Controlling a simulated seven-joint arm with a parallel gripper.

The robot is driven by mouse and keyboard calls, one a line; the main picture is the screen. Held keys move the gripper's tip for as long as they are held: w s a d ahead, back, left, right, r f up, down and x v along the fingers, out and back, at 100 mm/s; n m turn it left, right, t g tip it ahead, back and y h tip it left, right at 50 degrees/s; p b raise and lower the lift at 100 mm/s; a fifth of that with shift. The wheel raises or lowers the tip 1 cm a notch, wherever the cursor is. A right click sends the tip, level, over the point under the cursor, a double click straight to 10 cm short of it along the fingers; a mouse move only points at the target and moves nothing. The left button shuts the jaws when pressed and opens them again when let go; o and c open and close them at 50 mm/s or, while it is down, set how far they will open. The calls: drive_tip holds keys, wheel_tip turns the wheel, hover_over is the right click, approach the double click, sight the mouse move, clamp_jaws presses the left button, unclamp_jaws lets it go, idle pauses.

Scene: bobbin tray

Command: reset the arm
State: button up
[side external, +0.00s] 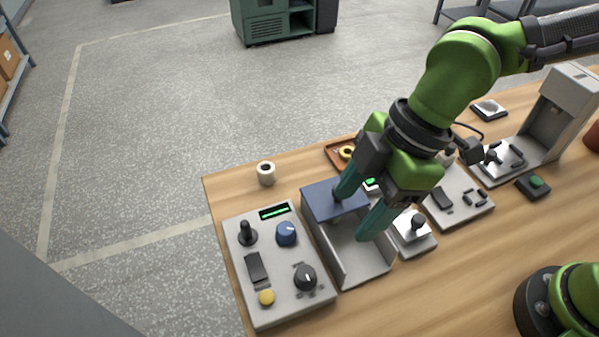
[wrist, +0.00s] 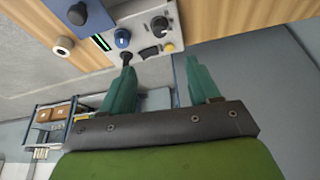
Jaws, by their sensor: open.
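My green arm reaches in from the upper right in the side view. My gripper (side external: 356,212) has two teal fingers spread apart with nothing between them. It hangs over the grey box with a blue top (side external: 320,198) on the table. In the wrist view my gripper (wrist: 160,66) is open and empty, its fingers pointing toward the control panel (wrist: 135,28). How high the fingertips are above the box is hard to tell.
The control panel (side external: 252,300) with knobs and switches stands left of the box. A white bobbin (side external: 266,173) stands near the table's back edge. A brown tray (side external: 333,148) holds a yellow ring. A grey machine (side external: 562,105) stands at right.

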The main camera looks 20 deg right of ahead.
drive_tip(key=w+d+f+m+t+h, duration=0.1)
drive_tip(key=w+d+f+m, duration=0.1)
drive_tip(key=d+m, duration=0.4)
drive_tip(key=w+d+f+m+t+h, duration=0.1)
drive_tip(key=w+d+f+m+h, duration=0.1)
drive_tip(key=d+m, duration=0.4)
drive_tip(key=s+d+r+m+t, duration=0.2)
drive_tip(key=d+r+m, duration=0.2)
drive_tip(key=d, duration=0.4)
drive_tip(key=s+d+r+m+t, duration=0.2)
drive_tip(key=d+r+m, duration=0.3)
drive_tip(key=d, duration=0.3)
drive_tip(key=shift+t+y, duration=0.3)
drive_tip(key=shift+t, duration=0.1)
drive_tip(key=shift+s, duration=0.1)
